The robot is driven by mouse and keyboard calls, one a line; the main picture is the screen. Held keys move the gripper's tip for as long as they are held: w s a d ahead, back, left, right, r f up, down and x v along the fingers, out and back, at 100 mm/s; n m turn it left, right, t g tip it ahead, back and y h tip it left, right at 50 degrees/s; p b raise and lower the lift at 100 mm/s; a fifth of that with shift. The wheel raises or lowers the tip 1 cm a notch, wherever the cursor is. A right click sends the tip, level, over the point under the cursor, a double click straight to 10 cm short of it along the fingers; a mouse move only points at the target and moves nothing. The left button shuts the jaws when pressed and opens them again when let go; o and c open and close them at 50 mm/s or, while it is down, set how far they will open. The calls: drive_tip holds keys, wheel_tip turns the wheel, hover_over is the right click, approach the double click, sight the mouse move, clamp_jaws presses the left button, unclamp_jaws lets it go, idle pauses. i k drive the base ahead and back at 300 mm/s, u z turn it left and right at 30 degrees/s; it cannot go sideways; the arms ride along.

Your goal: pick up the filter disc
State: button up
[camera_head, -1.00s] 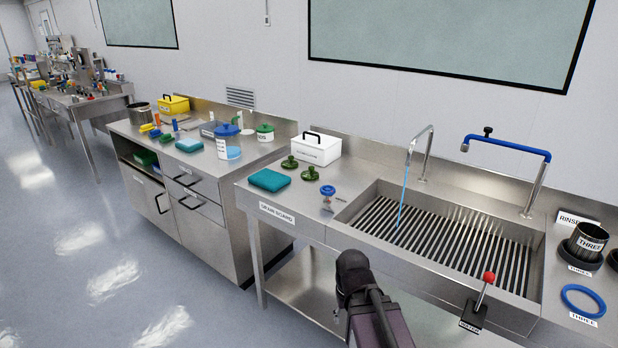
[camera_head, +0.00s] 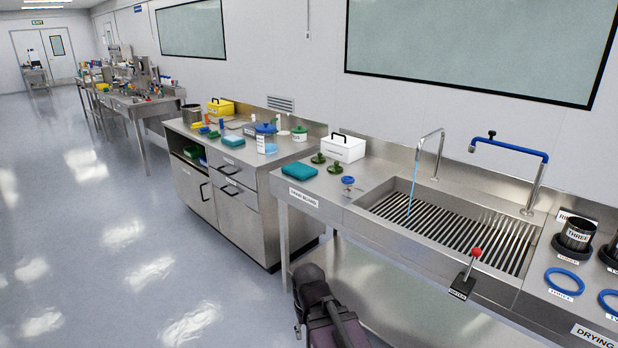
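I cannot pick out a filter disc for sure. On the drain board (camera_head: 368,172) stand two small dark green knobbed pieces (camera_head: 335,167) and a small blue-topped piece (camera_head: 348,181); they are too small to tell if one is a disc. A teal pad (camera_head: 300,171) lies to their left. A dark, purple-sided part of my arm shows at the bottom middle, in front of the sink bench. My gripper's fingers do not show.
A sink (camera_head: 455,222) with a slatted floor and running tap is on the right. A red-knobbed lever (camera_head: 470,269) stands at its front edge. Blue rings (camera_head: 564,281) lie farther right. A steel cabinet (camera_head: 245,205) stands left of the bench. Open floor lies left.

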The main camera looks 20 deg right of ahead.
sight(335, 169)
drive_tip(key=u, duration=0.15)
drive_tip(key=k, duration=0.65)
drive_tip(key=u, duration=0.4)
drive_tip(key=i, duration=1.45)
drive_tip(key=z, duration=0.5)
drive_tip(key=i, duration=0.65)
drive_tip(key=z, duration=0.95)
drive_tip(key=i, duration=0.7)
drive_tip(key=z, duration=0.45)
